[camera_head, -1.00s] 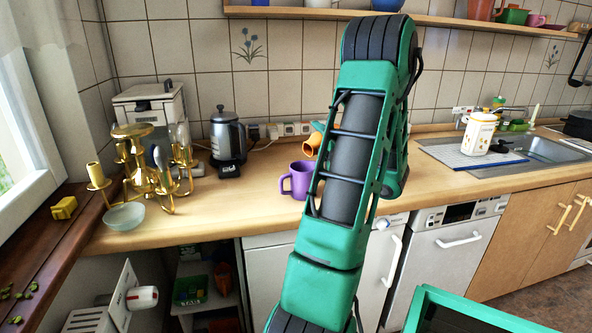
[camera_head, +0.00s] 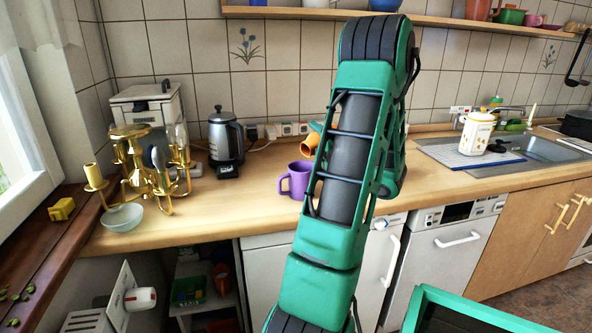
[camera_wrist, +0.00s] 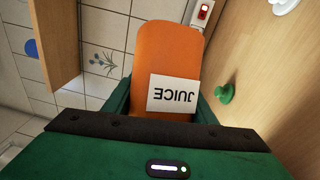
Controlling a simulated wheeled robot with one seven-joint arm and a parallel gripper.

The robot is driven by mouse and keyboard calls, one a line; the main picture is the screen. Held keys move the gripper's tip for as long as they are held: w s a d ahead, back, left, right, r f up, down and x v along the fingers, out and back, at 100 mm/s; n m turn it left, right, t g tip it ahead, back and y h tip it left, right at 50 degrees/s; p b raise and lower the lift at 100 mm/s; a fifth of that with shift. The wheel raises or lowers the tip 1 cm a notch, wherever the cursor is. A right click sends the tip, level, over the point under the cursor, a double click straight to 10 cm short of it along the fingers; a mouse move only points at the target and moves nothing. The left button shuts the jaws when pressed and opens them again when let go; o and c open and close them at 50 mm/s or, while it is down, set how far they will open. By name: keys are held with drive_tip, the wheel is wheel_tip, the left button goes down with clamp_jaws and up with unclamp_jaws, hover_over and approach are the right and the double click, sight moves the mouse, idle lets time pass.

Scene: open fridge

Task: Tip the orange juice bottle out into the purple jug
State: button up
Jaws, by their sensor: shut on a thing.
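The purple jug (camera_head: 295,180) stands upright on the wooden counter in the head view, its handle to the left. The orange juice bottle (camera_head: 310,145) shows just above the jug, tilted with its open end toward the lower left. Part of it is hidden behind my arm. In the wrist view the orange bottle (camera_wrist: 165,50) carries a white label reading JUICE, which appears upside down. My gripper (camera_wrist: 163,105) is shut on the bottle, a finger on each side. No juice stream is visible, and the jug's inside cannot be seen.
A kettle (camera_head: 225,140) and a brass candelabra (camera_head: 150,165) stand left of the jug, with a glass bowl (camera_head: 122,217) at the counter's edge. A white canister (camera_head: 477,133) stands by the sink at right. A shelf (camera_head: 400,17) runs along the wall above.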

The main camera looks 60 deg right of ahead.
idle(0.4)
drive_tip(key=shift+d+r+m+g+y, duration=0.15)
drive_tip(key=shift+r+m+g+y, duration=0.1)
drive_tip(key=shift+m, duration=0.45)
drive_tip(key=shift+d+r+m+g+y, duration=0.15)
drive_tip(key=shift+r+m, duration=0.05)
drive_tip(key=shift+m, duration=0.5)
drive_tip(key=shift+r, duration=0.1)
drive_tip(key=shift+s+r+m+y, duration=0.1)
drive_tip(key=shift+r+m+y, duration=0.2)
drive_tip(key=shift+m, duration=0.35)
drive_tip(key=shift+r+m+y, duration=0.15)
drive_tip(key=shift+m+y, duration=0.15)
drive_tip(key=shift+m, duration=0.35)
drive_tip(key=shift+g, duration=0.3)
